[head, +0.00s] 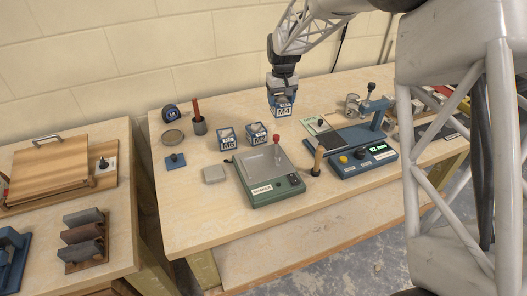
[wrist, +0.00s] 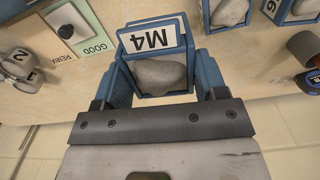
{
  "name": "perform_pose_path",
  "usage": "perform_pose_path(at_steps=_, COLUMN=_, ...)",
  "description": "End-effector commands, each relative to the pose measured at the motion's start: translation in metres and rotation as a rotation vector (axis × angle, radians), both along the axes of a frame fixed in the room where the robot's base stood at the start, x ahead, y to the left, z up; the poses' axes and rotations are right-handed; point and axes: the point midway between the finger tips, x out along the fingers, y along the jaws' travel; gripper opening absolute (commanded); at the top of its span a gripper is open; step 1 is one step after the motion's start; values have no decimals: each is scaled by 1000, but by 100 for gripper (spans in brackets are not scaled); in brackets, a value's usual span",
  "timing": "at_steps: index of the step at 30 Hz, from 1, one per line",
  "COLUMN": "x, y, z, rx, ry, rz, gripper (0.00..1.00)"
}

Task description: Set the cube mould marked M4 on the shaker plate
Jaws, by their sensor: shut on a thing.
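My gripper (head: 283,92) is shut on the cube mould marked M4 (head: 281,110), a blue frame with a white label, and holds it above the back of the table. In the wrist view the M4 mould (wrist: 158,72) sits between the two blue fingers, its label reading upside down, with a grey lump of mortar inside. The shaker plate (head: 262,161) is the grey top of a green machine with a red-knobbed lever, in front and left of my gripper. Nothing stands on the plate.
Two similar moulds, M6 (head: 227,139) and another (head: 256,134), stand just behind the shaker. A wooden-handled tool (head: 318,160) stands at its right, beside a blue device (head: 362,158) with a green display. A GOOD/REMIX card (head: 318,124) lies behind that device.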

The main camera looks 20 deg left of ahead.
Motion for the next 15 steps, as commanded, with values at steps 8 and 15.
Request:
perform_pose_path(at_steps=8, x=-47, y=-8, z=7, rx=1, ry=-2, rz=12, gripper=30)
perform_pose_path(at_steps=15, x=-100, y=-20, z=9, rx=1, ry=-2, rz=23, gripper=30)
